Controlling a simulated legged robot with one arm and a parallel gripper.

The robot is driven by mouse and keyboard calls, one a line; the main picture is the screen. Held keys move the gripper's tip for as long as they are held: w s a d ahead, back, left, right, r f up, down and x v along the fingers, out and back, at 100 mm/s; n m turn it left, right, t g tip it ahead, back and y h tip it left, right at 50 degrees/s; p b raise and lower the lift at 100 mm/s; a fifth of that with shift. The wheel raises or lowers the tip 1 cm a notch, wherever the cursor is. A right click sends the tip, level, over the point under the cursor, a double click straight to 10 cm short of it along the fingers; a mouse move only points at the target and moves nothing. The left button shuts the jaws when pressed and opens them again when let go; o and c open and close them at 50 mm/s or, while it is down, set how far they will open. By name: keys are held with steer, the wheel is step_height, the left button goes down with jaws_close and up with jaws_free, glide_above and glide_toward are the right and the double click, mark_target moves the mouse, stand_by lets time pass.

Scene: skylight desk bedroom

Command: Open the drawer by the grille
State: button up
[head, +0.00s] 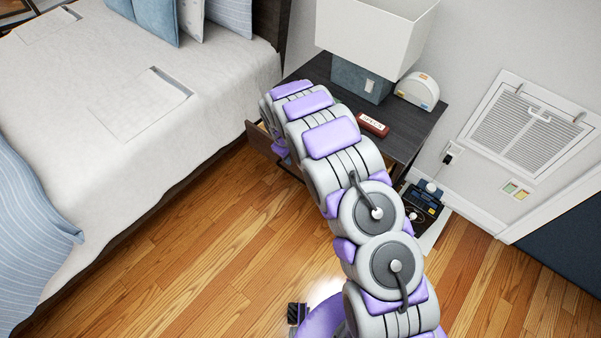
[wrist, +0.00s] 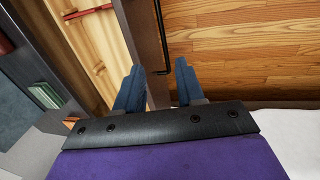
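The dark nightstand (head: 424,118) stands between the bed and the wall with the grille (head: 528,118). Its drawer (head: 262,140) is partly open, with the front out from the body toward the bed side. In the wrist view the drawer's dark front panel (wrist: 144,35) runs beside the pale wood inside, with a black bar handle (wrist: 164,50) on its outer face. My gripper (wrist: 158,66) is open, its blue fingers apart at the front panel, one on the inner side and one on the outer side. Contact cannot be told. In the head view my arm hides the gripper.
A lamp (head: 362,82), a white rounded device (head: 418,90) and a red labelled block (head: 373,123) stand on the nightstand. A red slim item (wrist: 88,12) lies in the drawer. The bed (head: 140,110) is close at left. Dark equipment (head: 424,203) sits low by the wall. Wood floor is clear in front.

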mark_target(297, 177)
steer(key=f+b, duration=0.1)
steer(key=f, duration=0.4)
steer(key=w+d+f+b, duration=0.1)
steer(key=f+b, duration=0.1)
steer(key=f, duration=0.4)
steer(key=w+f+b, duration=0.1)
steer(key=f, duration=0.5)
steer(key=shift+w+d, duration=0.2)
steer(key=shift+w, duration=0.05)
steer(key=shift+f, duration=0.3)
steer(key=shift+d, duration=0.1)
steer(key=shift+c, duration=0.6)
jaws_close()
steer(key=shift+w, duration=0.1)
